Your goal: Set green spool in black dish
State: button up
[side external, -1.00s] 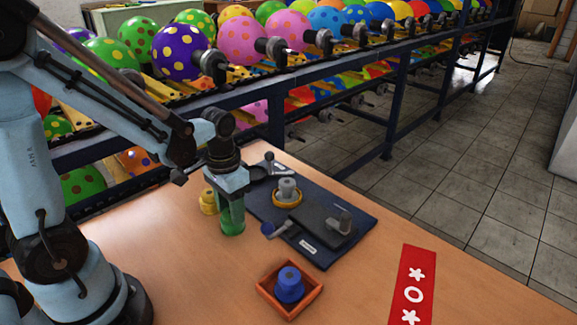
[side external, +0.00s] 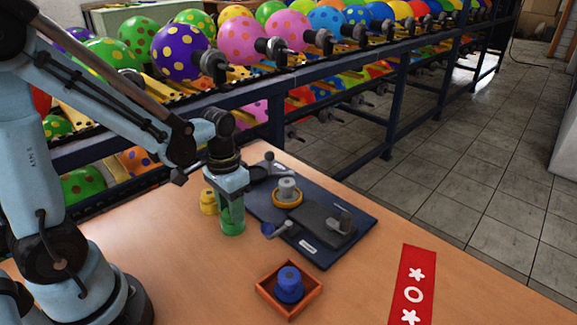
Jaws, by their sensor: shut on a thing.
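The green spool (side external: 232,223) stands upright at the left edge of a dark board, in front of the yellow spool. My gripper (side external: 230,198) points down and is shut on the green spool from above. I cannot tell whether the spool's base touches the table. A black dish (side external: 258,174) appears at the back left of the board, just behind and right of my gripper. It is partly hidden, and I see no spool in it.
The dark board (side external: 350,240) also bears a grey spool (side external: 287,187) in a yellow dish and a small lever tool (side external: 278,230). A yellow spool (side external: 207,201) stands close left of my gripper. A blue spool (side external: 289,285) sits in an orange tray (side external: 268,297). The front left table is clear.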

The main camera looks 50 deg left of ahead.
jog(key=shift+r, duration=0.7)
jog(key=shift+r, duration=3.05)
jog(key=w+a+r, duration=0.1)
jog(key=w+a, duration=0.9)
jog(key=w, duration=0.4)
jog(key=shift+w+f, duration=0.1)
jog(key=shift+f, duration=2.15)
jog(key=shift+f, duration=1)
jog(key=o, duration=1)
